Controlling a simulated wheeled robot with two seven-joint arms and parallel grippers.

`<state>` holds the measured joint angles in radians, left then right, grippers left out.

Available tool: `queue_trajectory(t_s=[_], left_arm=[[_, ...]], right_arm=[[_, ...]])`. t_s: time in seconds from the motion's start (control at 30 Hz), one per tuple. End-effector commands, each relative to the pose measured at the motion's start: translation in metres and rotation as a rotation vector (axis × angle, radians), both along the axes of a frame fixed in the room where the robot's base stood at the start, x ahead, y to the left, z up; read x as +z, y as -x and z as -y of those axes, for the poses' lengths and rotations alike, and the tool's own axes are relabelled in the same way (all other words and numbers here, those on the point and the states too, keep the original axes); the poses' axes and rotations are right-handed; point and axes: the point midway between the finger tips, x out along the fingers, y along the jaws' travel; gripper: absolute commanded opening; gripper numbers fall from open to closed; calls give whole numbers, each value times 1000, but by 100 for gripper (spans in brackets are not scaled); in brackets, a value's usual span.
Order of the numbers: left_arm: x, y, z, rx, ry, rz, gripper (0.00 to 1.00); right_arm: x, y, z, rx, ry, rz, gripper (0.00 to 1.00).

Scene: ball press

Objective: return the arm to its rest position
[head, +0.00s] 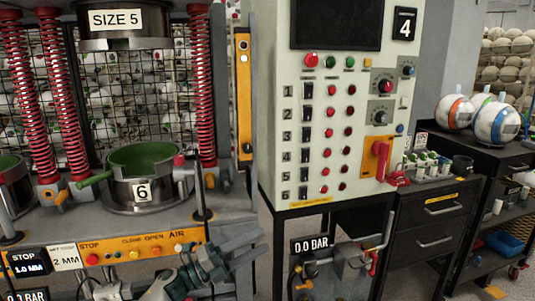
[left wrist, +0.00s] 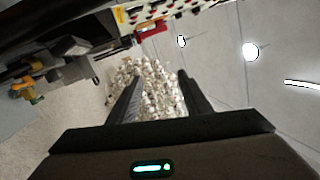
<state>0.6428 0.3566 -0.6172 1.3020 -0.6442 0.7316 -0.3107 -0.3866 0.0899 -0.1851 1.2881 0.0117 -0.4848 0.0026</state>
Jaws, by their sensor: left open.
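My left gripper (head: 252,247) is at the lower middle of the head view, in front of the press table's right end. Its arm comes in from the bottom left. In the left wrist view its two dark fingers (left wrist: 158,78) stand apart with nothing between them. Heaped pale balls show far behind the fingers. The gap to the press table is hard to judge. My right gripper is in neither view.
The control cabinet (head: 275,130) stands at centre, with a valve stand marked 0.0 BAR (head: 310,245) below. A black drawer unit (head: 435,215) is to the right.

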Motion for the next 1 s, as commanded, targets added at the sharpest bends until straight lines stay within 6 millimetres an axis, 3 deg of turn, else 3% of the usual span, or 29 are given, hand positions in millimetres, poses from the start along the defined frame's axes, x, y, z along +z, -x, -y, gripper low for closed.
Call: queue_trajectory(t_s=[0.03,0.23,0.47,0.6,0.77,1.0], left_arm=[[-26,-1,-5,46,50,-92,45],[-132,-1,-38,257,238,-456,45],[-265,37,-80,491,404,-849,45],[-342,78,-102,622,480,-1062,45],[-420,138,-122,764,553,-1285,45],[-520,250,-143,974,640,-1596,45]], right_arm=[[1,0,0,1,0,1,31],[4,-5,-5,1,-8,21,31],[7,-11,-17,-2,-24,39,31],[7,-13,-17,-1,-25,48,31],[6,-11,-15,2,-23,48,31],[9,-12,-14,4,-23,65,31]])
